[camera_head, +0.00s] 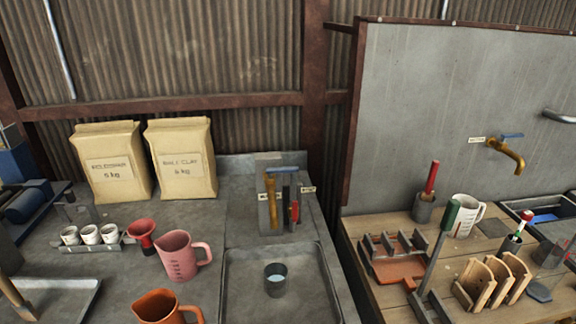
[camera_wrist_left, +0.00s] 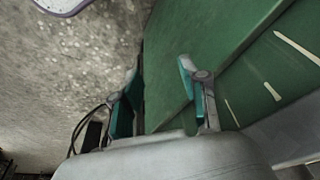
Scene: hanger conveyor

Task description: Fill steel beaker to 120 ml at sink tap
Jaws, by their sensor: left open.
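A small dark grey metal beaker (camera_head: 276,280) stands upright in the grey sink basin (camera_head: 235,290) in the head view. Its inside shows a pale bluish surface that looks like water; no level mark can be read. Behind it a brass tap (camera_head: 270,190) with a blue lever (camera_head: 285,170) is on a grey block at the back of the basin. No gripper is near the beaker. My left gripper (camera_wrist_left: 162,92) shows only in the left wrist view, open and empty, with teal pads, in front of a green surface with pale marks. My right gripper is not in view.
A pink jug (camera_head: 182,257) and an orange jug (camera_head: 164,307) stand left of the basin, with a red funnel (camera_head: 142,233) behind them. Two paper sacks (camera_head: 110,163) stand at the back. On the right, another brass tap (camera_head: 507,152) is above a crowded wooden bench (camera_head: 400,312).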

